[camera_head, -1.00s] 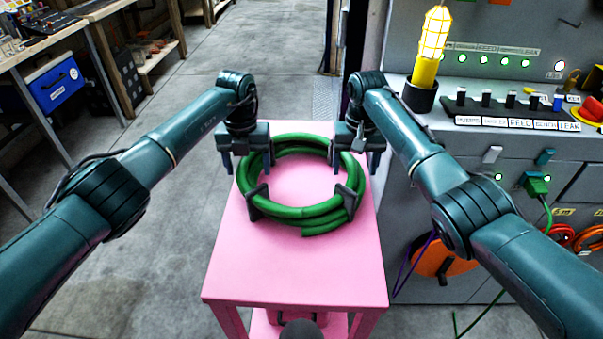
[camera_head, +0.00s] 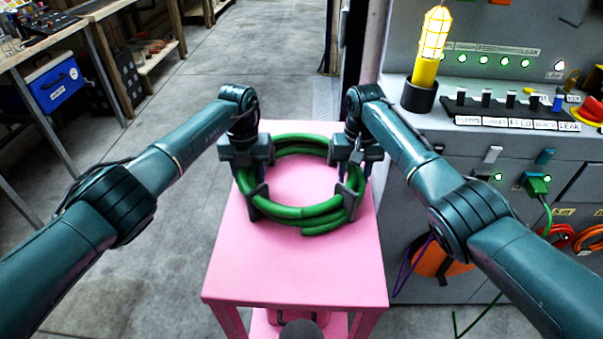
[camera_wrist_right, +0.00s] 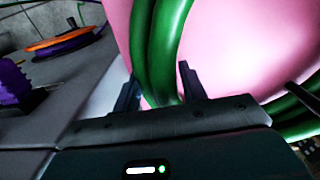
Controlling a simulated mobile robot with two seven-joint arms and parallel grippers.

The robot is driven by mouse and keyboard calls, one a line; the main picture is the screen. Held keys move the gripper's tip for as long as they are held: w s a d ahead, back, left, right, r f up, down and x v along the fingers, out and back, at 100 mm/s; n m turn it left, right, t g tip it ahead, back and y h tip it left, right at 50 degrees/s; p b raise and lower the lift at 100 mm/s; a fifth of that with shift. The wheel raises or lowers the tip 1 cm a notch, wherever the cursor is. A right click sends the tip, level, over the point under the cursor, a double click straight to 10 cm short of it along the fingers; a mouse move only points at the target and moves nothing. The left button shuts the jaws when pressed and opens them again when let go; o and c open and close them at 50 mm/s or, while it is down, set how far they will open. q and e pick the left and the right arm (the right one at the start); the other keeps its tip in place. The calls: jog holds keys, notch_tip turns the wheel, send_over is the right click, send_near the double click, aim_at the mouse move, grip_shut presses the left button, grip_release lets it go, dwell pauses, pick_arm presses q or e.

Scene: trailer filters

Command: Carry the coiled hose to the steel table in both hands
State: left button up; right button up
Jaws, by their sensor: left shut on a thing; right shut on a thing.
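My left gripper (camera_head: 250,172) is shut on the left side of the coil. My right gripper (camera_head: 354,170) is shut on the right side. In the right wrist view the green hose strands (camera_wrist_right: 163,60) pass between the two fingers of my right gripper (camera_wrist_right: 160,88). The left fingertips are partly hidden. I cannot tell which surface is the steel table.
A grey control cabinet (camera_head: 395,135) with switches and a lit yellow lamp (camera_head: 430,55) stands close on the right. A workbench (camera_head: 75,35) and a blue box (camera_head: 58,85) are at the left. The concrete floor (camera_head: 240,50) beyond the pink table is clear.

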pick_arm(q)
grip_shut()
pick_arm(e)
grip_shut()
pick_arm(q)
jog(key=shift+w+r, duration=0.1)
jog(key=shift+r, duration=0.1)
pick_arm(e)
jog(key=shift+w+r, duration=0.1)
jog(key=shift+r, duration=0.1)
